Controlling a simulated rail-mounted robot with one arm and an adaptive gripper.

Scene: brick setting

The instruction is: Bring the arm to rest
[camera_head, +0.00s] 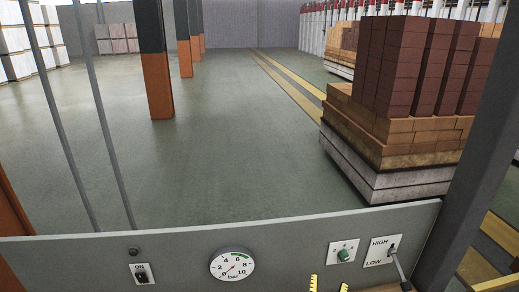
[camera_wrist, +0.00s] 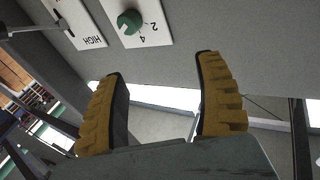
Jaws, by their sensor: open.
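My gripper (camera_wrist: 160,105) is open and empty in the wrist view, its two yellow ridged fingers spread apart. Its yellow fingertips (camera_head: 328,284) also show at the bottom edge of the head view, below a green rotary knob. The green knob (camera_head: 344,254) sits on a white plate on the grey panel; in the wrist view the knob (camera_wrist: 130,21) is beyond the fingers and apart from them. The rest of my arm is out of the head view.
The grey panel (camera_head: 190,263) also carries an ON switch (camera_head: 141,274), a bar gauge (camera_head: 232,265) and a HIGH/LOW lever (camera_head: 393,252) close right of the knob. Behind it are stacked bricks (camera_head: 400,130) on a pallet, orange-based columns (camera_head: 157,85) and open green floor (camera_head: 230,130).

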